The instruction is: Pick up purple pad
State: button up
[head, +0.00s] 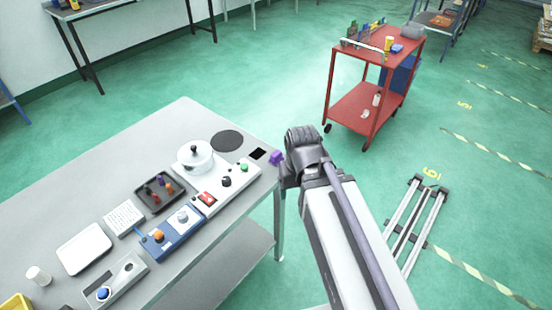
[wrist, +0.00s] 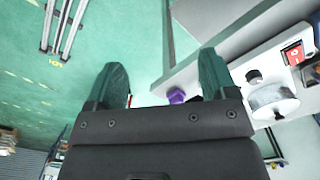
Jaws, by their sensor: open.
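The purple pad (head: 276,158) is a small purple block at the right end of the grey table (head: 60,190), close to the table edge. In the wrist view the purple pad (wrist: 176,96) shows between the two fingers, nearer the right one, its lower part close to the gripper body's outline. My gripper (wrist: 163,68) is open, with two dark green fingers spread apart and nothing between them in contact that I can see. In the head view my dark wrist stands just right of the pad and hides the fingers.
A white panel (head: 243,182) with a red switch, knobs and a white pot (head: 195,158) lies left of the pad. A black square (head: 258,154) is beside the pad. A dark tray (head: 143,198) holds small coloured pieces. A red cart (head: 350,105) stands behind; floor between is clear.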

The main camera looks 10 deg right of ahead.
jog(key=shift+o, duration=0.3)
jog(key=shift+f, duration=0.15)
jog(key=n+t+b, duration=0.1)
jog(key=n+b, duration=0.1)
jog(key=n, duration=0.4)
send_over(277, 153)
jog(key=shift+w+d+f+y, duration=0.1)
jog(key=shift+d+f+y, duration=0.1)
jog(key=shift+f, duration=0.35)
jog(key=shift+d+f+y, duration=0.2)
jog(key=shift+f, duration=0.3)
jog(key=shift+r+n, duration=0.1)
jog(key=shift+n, duration=0.5)
jog(key=f+b, duration=0.5)
jog(key=b, duration=0.1)
jog(key=shift+s+a+f, duration=0.25)
jog(key=shift+a+f, duration=0.05)
jog(key=shift+f, duration=0.1)
jog(key=shift+r, duration=0.1)
jog(key=f+b, duration=0.5)
jog(key=shift+w+a+f, duration=0.2)
jog(key=shift+a, duration=0.05)
jog(key=shift+r, duration=0.25)
jog(key=c, duration=1.1)
